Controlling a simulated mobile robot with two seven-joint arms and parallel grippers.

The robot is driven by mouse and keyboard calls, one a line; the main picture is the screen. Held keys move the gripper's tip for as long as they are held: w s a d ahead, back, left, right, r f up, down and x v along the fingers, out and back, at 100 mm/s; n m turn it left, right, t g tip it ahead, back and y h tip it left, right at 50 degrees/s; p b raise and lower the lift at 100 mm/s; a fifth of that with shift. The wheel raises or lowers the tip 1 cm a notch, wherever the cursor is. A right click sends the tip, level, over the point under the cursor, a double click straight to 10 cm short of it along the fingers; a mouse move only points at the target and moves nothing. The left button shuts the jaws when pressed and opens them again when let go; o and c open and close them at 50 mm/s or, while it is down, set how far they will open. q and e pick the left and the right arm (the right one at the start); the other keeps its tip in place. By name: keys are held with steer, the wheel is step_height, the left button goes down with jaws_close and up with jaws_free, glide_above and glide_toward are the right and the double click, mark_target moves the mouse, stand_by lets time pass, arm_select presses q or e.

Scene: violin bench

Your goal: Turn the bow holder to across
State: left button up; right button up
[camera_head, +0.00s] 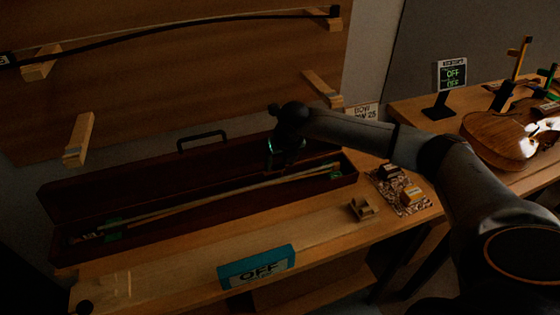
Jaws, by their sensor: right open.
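An open dark bow case (209,207) lies on the bench, its raised lid with a handle at the back. A pale bow (200,205) lies lengthwise in it. Small green parts, which may be bow holders, show near the left end (113,231) and right end (335,174) of the case; I cannot tell how either is turned. My right gripper (285,158) is open, pointing down over the right half of the case, near its back wall. It is dark, and contact with the case or bow cannot be seen. My left gripper is out of view.
A blue "OFF" block (257,267) stands at the bench's front. A small wooden block (362,208) and a speckled mat (412,198) with small blocks lie right of the case. A violin (495,138) and sign (450,76) are on the right table. Wall pegs hold another bow (190,21).

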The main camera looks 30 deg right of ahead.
steer(key=shift+w+f, duration=0.1)
steer(key=shift+f, duration=0.2)
jaws_close()
stand_by(0.5)
